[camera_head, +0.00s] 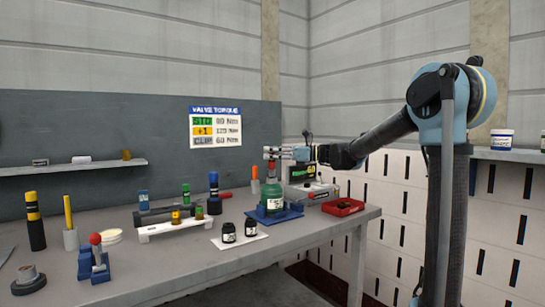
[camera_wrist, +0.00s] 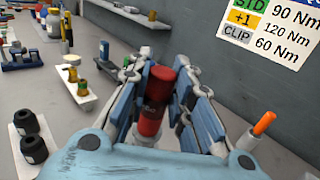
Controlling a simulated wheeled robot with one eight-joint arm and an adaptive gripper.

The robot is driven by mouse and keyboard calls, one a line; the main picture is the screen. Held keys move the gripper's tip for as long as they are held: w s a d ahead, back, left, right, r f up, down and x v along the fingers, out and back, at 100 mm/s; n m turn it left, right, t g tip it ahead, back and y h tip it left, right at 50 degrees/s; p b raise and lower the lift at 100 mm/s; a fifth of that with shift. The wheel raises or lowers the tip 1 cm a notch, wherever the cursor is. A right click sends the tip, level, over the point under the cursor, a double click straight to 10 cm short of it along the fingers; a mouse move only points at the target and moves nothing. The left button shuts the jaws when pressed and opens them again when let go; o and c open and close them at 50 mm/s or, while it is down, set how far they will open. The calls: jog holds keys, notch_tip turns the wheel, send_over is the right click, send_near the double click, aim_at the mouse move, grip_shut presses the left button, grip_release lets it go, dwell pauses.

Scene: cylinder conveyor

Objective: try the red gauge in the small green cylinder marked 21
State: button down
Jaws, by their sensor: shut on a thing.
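The red gauge (camera_wrist: 155,100) stands between the two fingers of my gripper (camera_wrist: 158,88) in the wrist view, and the fingers are shut on it. In the head view my gripper (camera_head: 273,153) is above the small green cylinder (camera_head: 271,194), with a bit of red showing between the fingers. The green cylinder stands upright in a blue holder (camera_head: 291,212) and has a pale label too small to read. Whether the gauge's lower end touches the cylinder's mouth cannot be told.
A grey device with a display (camera_head: 300,172) stands close behind the cylinder. A red tray (camera_head: 343,207) lies to its right. Two black jars (camera_head: 239,233) stand on a white mat in front. A white rack (camera_head: 174,227) with small coloured parts is to the left.

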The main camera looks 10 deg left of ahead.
jog(key=shift+f, duration=0.3)
dwell(3.0)
jog(key=shift+r, duration=0.1)
dwell(0.7)
jog(key=shift+r, duration=2.5)
